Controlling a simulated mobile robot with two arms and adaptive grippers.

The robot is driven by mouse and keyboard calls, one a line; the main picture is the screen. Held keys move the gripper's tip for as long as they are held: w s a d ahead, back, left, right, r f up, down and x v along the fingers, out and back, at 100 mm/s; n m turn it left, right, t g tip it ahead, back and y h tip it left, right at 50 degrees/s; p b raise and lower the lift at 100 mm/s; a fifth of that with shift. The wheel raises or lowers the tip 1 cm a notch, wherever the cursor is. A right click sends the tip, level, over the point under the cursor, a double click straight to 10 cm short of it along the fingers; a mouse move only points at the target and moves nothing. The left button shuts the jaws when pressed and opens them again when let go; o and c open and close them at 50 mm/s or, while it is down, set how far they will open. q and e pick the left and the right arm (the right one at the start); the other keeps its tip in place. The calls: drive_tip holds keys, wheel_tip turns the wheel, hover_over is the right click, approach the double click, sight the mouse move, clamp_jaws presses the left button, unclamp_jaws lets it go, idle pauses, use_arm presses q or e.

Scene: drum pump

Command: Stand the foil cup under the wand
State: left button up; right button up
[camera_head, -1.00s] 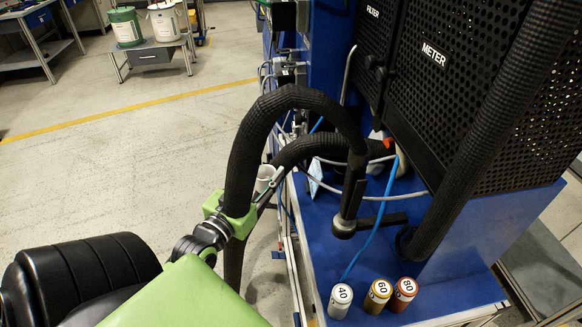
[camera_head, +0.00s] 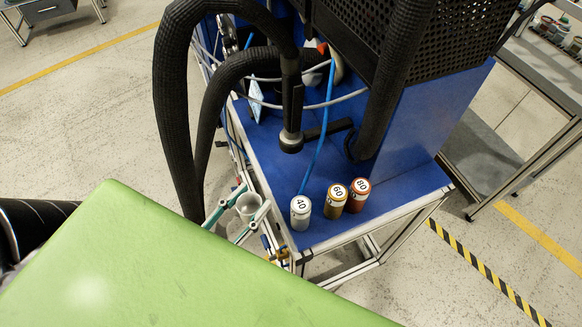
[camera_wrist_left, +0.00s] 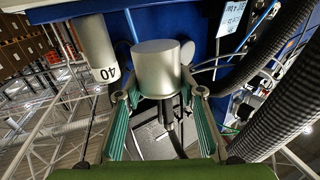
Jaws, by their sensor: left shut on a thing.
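The foil cup (camera_head: 247,206) is a plain silver-grey cylinder, open at the top. My left gripper (camera_head: 254,197) is shut on it, with teal fingers on either side. The cup is just outside the left edge of the blue bench, left of the can marked 40. In the left wrist view, which looks upside down, the cup (camera_wrist_left: 157,66) is between the fingertips (camera_wrist_left: 159,94). The wand (camera_head: 291,120) hangs upright from a black hose over the bench, up and right of the cup. My right gripper is out of view.
Cans marked 40 (camera_head: 300,213), 60 (camera_head: 335,202) and 80 (camera_head: 357,195) stand on the blue bench top (camera_head: 400,192) near its front corner. Thick black hoses (camera_head: 175,110) hang left of the bench. A thin blue tube (camera_head: 320,140) runs down behind can 40.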

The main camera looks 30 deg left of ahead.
use_arm(q)
drive_tip(key=w, duration=0.5)
drive_tip(key=w+d+p, duration=0.1)
drive_tip(key=w, duration=0.4)
drive_tip(key=w+d+p, duration=0.1)
drive_tip(key=w, duration=0.3)
drive_tip(key=shift+w+d, duration=0.15)
drive_tip(key=shift+w, duration=0.25)
wheel_tip(320, 180, down, 4)
drive_tip(key=shift+w+r, duration=0.1)
drive_tip(key=shift+r, duration=0.1)
drive_tip(key=shift+f, duration=0.15)
drive_tip(key=o, duration=1)
